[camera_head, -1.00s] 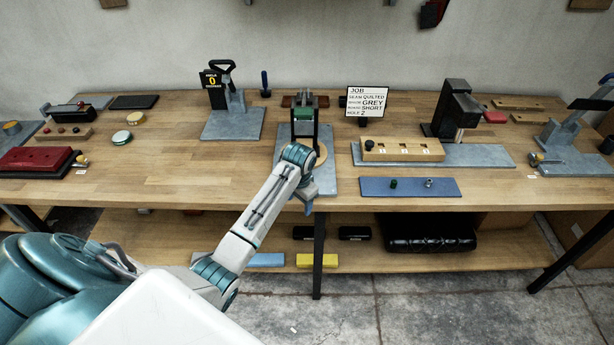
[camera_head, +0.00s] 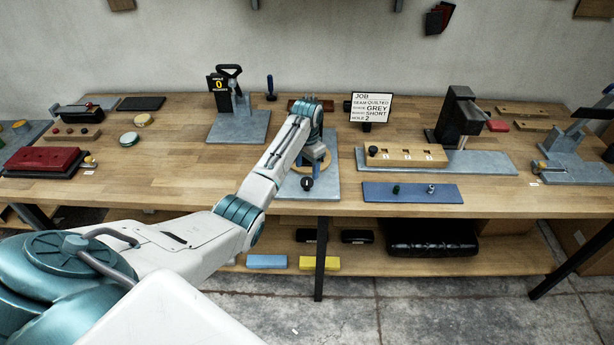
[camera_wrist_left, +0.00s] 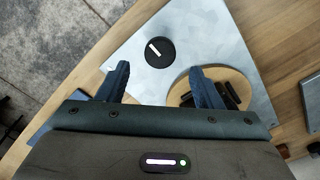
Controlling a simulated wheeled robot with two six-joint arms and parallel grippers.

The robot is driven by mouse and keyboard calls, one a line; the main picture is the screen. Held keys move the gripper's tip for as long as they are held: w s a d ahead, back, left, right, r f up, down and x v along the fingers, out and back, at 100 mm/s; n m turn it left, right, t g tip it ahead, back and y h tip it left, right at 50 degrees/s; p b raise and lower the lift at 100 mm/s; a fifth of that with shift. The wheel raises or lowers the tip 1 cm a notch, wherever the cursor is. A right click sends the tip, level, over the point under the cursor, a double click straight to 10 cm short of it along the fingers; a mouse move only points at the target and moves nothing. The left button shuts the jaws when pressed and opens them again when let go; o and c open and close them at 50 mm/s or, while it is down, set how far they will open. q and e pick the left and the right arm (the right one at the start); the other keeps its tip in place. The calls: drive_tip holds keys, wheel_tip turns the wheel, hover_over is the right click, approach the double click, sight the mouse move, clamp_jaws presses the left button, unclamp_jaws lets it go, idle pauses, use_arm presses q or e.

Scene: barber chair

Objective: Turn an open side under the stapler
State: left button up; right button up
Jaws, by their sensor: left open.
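My left gripper (camera_wrist_left: 160,84) is open and empty in the left wrist view, its two dark blue fingers apart over a grey metal plate (camera_wrist_left: 120,62). A round black knob with a white mark (camera_wrist_left: 160,52) sits on the plate, just beyond the gap between the fingertips. A round wooden disc (camera_wrist_left: 247,88) with dark blocks on it lies by the right finger, partly hidden. In the head view the plate (camera_head: 328,183), knob (camera_head: 307,183) and disc edge (camera_head: 325,160) show beside my left forearm. The forearm hides the upright stapler frame and most of the gripper.
A job card (camera_head: 370,108) stands behind right. A wooden block with holes (camera_head: 405,156) and a blue mat (camera_head: 412,193) lie to the right. A grey press base with a "0" sign (camera_head: 217,85) stands left. Bare table lies between the stations.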

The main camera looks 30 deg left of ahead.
sight(307, 181)
use_arm(q)
wheel_tip(307, 181, down, 4)
drive_tip(key=shift+f+p, duration=0.2)
drive_tip(key=shift+p, duration=0.2)
drive_tip(key=shift+f, duration=0.7)
drive_tip(key=c, duration=0.9)
drive_tip(key=shift+c, duration=0.2)
